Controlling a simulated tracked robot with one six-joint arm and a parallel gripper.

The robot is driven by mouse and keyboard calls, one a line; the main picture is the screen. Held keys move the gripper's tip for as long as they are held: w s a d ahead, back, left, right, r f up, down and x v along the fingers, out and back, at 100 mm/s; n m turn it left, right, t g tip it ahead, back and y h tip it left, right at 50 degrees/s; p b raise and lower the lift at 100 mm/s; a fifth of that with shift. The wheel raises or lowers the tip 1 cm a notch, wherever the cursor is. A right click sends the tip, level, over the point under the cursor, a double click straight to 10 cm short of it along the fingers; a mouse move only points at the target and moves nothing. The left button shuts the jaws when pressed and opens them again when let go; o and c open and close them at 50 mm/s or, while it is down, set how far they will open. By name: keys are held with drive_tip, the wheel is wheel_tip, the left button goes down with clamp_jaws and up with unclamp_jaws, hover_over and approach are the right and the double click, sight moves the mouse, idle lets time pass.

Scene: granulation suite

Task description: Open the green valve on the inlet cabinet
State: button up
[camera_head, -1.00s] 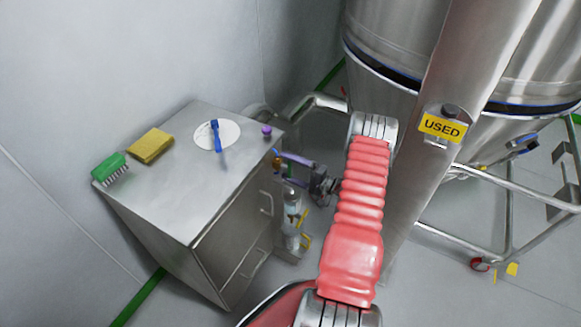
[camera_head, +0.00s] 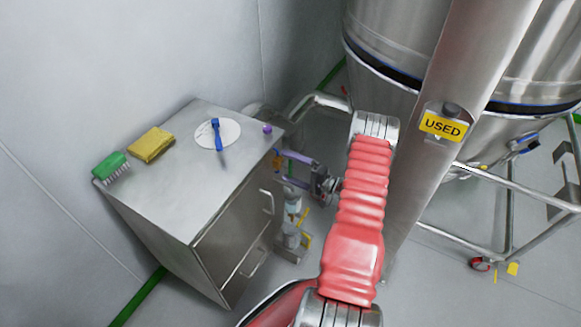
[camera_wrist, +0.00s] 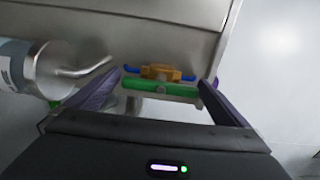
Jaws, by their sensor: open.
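The green valve (camera_wrist: 160,89) shows in the wrist view as a green horizontal bar, with an orange fitting and a blue bar just behind it. My gripper (camera_wrist: 160,84) is open, with one purple finger near each end of the green bar; I cannot tell whether they touch it. In the head view, my gripper (camera_head: 283,167) is at the right side of the steel cabinet (camera_head: 180,235), near its back corner. The green bar cannot be made out there.
On the cabinet top are a green brush (camera_head: 109,166), a yellow sponge (camera_head: 151,144), a white disc (camera_head: 229,134) with a blue tool, and a purple knob (camera_head: 267,129). A steel vessel (camera_head: 400,45) and a column marked USED (camera_head: 442,126) stand to the right.

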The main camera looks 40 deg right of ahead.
drive_tip(key=v, duration=1.3)
drive_tip(key=shift+s, duration=0.25)
